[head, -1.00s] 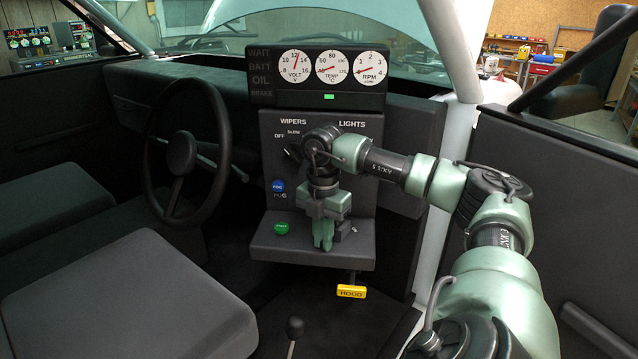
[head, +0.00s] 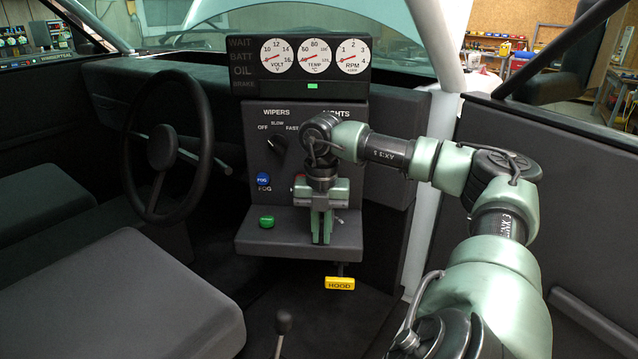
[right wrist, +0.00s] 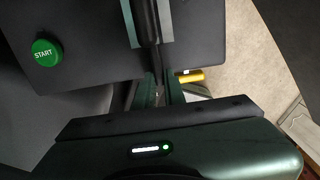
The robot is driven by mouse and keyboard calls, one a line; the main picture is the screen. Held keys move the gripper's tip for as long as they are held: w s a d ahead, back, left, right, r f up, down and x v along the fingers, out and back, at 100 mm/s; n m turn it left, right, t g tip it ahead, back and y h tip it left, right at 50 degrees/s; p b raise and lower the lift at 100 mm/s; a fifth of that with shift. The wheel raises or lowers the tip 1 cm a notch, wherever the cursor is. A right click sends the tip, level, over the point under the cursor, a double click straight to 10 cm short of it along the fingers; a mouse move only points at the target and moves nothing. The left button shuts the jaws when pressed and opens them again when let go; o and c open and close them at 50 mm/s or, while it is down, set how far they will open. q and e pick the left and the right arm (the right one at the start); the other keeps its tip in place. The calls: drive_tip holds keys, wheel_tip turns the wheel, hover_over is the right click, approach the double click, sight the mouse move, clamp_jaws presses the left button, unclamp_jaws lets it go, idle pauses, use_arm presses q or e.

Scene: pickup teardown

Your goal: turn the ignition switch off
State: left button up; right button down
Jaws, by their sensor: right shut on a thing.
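The dark ignition switch (right wrist: 149,32) is on the dash shelf, right of the green START button (head: 267,221), which also shows in the right wrist view (right wrist: 45,52). My right gripper (head: 321,235) points down at the shelf, its fingers shut on the switch handle. In the right wrist view the fingers (right wrist: 152,30) lie on both sides of the dark handle. The gripper hides most of the switch and any label by it. The volt gauge (head: 277,54) needle points low to the left. My left gripper is out of view.
The wiper knob (head: 277,142) and blue FOG button (head: 263,179) are left of my right arm. The yellow HOOD handle (head: 340,283) hangs below the shelf. The steering wheel (head: 162,146) and seats are at left. A floor lever (head: 283,322) stands below.

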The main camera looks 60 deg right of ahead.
drive_tip(key=shift+d, duration=0.1)
idle(0.5)
drive_tip(key=c, duration=1.5)
unclamp_jaws()
drive_tip(key=shift+s, duration=0.1)
wheel_tip(320, 180, up, 8)
drive_tip(key=shift+f+p, duration=0.1)
drive_tip(key=shift+p, duration=0.3)
